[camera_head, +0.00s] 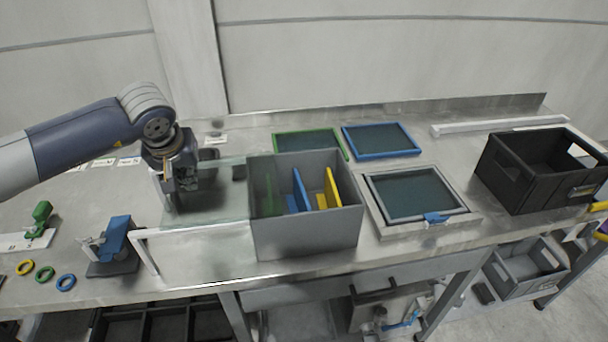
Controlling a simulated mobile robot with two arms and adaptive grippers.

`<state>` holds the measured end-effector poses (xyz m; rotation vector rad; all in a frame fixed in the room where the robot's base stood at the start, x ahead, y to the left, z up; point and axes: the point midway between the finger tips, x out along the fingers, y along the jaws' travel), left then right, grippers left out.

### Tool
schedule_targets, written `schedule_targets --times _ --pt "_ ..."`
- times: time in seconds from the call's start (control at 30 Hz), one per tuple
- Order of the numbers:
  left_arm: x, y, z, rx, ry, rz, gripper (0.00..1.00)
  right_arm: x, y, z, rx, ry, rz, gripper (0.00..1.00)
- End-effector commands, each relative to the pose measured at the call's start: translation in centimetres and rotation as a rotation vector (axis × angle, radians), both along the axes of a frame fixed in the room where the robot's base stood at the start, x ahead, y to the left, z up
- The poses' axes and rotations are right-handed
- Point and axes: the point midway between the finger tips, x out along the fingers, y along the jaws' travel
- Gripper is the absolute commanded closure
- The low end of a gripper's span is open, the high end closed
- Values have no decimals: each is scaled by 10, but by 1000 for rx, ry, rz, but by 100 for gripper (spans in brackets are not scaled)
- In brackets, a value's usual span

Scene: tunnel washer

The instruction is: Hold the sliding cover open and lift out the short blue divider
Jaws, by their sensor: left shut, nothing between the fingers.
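A grey open-topped box (305,238) stands at the middle of the bench. A clear sliding cover (222,205) lies to its left, on a pale frame, and seems to reach over the box's left part. Inside the box are a green divider (268,198), a blue divider (301,190) and a yellow divider (332,188). Low blue and yellow parts show beside the taller ones; I cannot tell how they join. My left gripper (192,182) is shut and empty, left of the box by the cover's far left end. Contact with the cover is unclear. My right gripper is out of view.
Green-framed (310,142) and blue-framed (381,139) panels lie behind the box. A grey-framed panel (415,193) lies to its right, then a black crate (536,175). A blue fixture (116,238) and coloured rings (45,273) are at left.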

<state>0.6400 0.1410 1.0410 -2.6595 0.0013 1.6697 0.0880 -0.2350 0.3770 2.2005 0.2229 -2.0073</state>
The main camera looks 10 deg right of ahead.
Motion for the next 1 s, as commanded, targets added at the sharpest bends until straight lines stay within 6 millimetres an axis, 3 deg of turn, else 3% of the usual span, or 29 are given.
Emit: schedule_targets --times 0.6,1.0 --pt "1 52 0 2 0 7 100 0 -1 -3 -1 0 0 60" --pt "0 60 0 4 0 4 100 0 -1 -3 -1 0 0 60"
